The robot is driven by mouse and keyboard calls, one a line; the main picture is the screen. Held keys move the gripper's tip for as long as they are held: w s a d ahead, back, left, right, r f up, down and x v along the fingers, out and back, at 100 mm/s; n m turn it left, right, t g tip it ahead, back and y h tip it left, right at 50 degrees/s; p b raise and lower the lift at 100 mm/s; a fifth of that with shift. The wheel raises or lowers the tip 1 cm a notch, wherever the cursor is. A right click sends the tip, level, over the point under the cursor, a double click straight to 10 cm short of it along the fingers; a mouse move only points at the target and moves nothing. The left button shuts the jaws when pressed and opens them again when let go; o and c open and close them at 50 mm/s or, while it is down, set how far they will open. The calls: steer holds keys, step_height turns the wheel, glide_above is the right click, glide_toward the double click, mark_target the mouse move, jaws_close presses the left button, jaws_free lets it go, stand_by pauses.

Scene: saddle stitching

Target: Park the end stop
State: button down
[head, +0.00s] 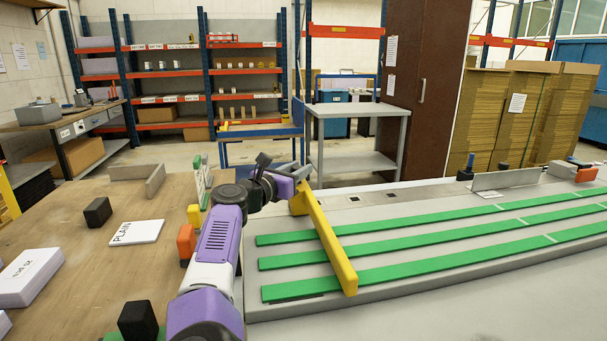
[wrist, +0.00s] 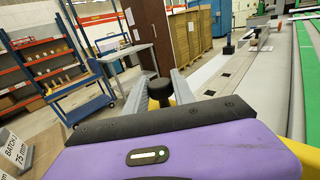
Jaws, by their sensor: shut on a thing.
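The end stop is a yellow bar (head: 332,245) that slants across the green strips (head: 400,247) of the grey bed (head: 480,290). Its far end is a yellow block by the bed's rear edge. I cannot tell whether the bar rests on the strips or hangs just above them. My gripper (head: 297,180) is at the block end, shut on the end stop. In the wrist view a black knob (wrist: 159,92) stands between the grey fingers, with yellow parts of the stop (wrist: 302,153) showing behind and beside the purple wrist. The fingertips' contact is partly hidden.
Dark square openings (head: 392,194) lie in the bed's rear strip. A grey upright plate (head: 507,179) with black and red-ended parts stands at the back right. Left is a wooden table (head: 75,250) with black blocks, a PLAIN card (head: 137,232) and white stacks.

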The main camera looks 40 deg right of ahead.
steer(key=c, duration=1.1)
jaws_free()
steer(key=shift+o, duration=0.2)
steer(key=v, duration=0.7)
steer(key=shift+a, duration=0.4)
steer(key=shift+s, duration=0.1)
